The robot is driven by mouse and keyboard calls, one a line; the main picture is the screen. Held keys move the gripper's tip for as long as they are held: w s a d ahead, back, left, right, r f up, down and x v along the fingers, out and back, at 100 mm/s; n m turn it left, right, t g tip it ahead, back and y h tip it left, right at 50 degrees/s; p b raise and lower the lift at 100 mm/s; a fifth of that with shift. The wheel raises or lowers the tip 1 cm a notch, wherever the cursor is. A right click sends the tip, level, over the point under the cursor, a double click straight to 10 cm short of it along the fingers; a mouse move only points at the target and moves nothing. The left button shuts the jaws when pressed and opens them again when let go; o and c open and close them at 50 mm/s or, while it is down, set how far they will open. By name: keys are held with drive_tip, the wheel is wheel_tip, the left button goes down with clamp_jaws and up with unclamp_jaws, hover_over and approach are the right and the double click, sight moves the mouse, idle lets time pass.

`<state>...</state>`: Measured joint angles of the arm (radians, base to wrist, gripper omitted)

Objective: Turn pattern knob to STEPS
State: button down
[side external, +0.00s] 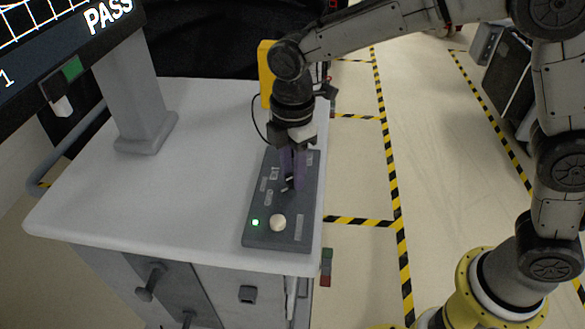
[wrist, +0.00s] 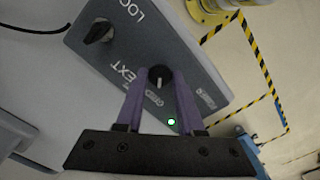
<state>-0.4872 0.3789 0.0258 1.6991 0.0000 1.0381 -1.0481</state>
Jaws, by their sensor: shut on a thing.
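The dark grey control panel (side external: 262,236) lies on the white cart top. My gripper (wrist: 158,75) has purple fingers, pointing down onto the panel in the side view (side external: 293,178). It is shut on a small black knob (wrist: 159,77), one finger on each side. The knob's pale pointer line points toward the bottom of the wrist view, between two small oval labels that are too blurred to read surely. I take this as the pattern knob. In the side view the fingers mostly hide it. A second black knob (wrist: 99,32) stands apart, near large "EXT" and "LOC" lettering.
A lit green lamp (side external: 255,222) and a pale round button (side external: 278,223) are at the panel's near end. A monitor (side external: 62,45) on a grey stand (side external: 140,110) rises at the left. The cart top (side external: 190,180) is clear left of the panel.

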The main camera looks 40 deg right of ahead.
drive_tip(key=m, duration=0.4)
drive_tip(key=shift+r+m, duration=0.1)
drive_tip(key=shift+m, duration=2.1)
drive_tip(key=c, duration=0.5)
unclamp_jaws()
drive_tip(key=shift+c, duration=0.2)
wheel_tip(320, 180, up, 14)
